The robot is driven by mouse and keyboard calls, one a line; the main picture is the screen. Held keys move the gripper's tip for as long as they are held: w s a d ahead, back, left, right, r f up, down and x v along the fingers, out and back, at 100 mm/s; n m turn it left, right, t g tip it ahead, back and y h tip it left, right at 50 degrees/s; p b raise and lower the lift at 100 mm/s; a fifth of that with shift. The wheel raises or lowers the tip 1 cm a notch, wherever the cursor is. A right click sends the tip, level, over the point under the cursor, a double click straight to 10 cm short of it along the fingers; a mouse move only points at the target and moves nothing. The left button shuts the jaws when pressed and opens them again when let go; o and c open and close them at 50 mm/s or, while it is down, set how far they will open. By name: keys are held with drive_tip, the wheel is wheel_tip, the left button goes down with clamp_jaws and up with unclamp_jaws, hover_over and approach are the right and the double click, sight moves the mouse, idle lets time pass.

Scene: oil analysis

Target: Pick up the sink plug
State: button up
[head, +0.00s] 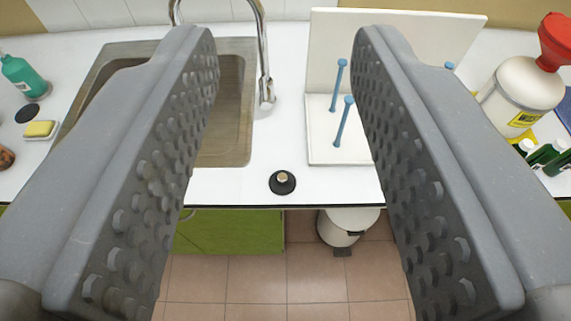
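The sink plug (282,182) is a small black disc with a pale metallic knob on top. It sits upright on the white counter near its front edge, to the right of the sink (236,150). My gripper (282,50) is open and empty. Its two grey studded fingers stand wide apart on either side of the picture, and the plug shows in the gap between them. The left finger hides part of the sink.
A chrome faucet (264,60) arches over the sink. A white rack (326,150) with blue pegs (344,120) stands right of the plug. A white container with a red funnel (555,40) is far right; soap bottle (22,75) and sponge (40,129) far left. A bin (342,226) stands below.

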drive_tip(key=shift+o, duration=0.6)
drive_tip(key=shift+a, duration=0.15)
drive_tip(key=shift+o, duration=0.7)
drive_tip(key=shift+w+f, duration=0.1)
drive_tip(key=shift+w, duration=0.05)
drive_tip(key=w+f+g, duration=0.1)
drive_tip(key=w+f, duration=0.5)
drive_tip(key=f, duration=0.5)
drive_tip(key=w+f, duration=0.7)
drive_tip(key=f, duration=0.4)
wheel_tip(320, 180, down, 11)
drive_tip(key=w, duration=0.2)
drive_tip(key=g, duration=0.1)
approach(282, 181)
drive_tip(key=p+x, duration=0.1)
drive_tip(key=x, duration=0.7)
drive_tip(key=shift+a+r, duration=0.1)
drive_tip(key=shift+a, duration=0.05)
drive_tip(key=shift+d+x, duration=0.2)
drive_tip(key=shift+x, duration=2.35)
drive_tip(key=shift+s, duration=0.1)
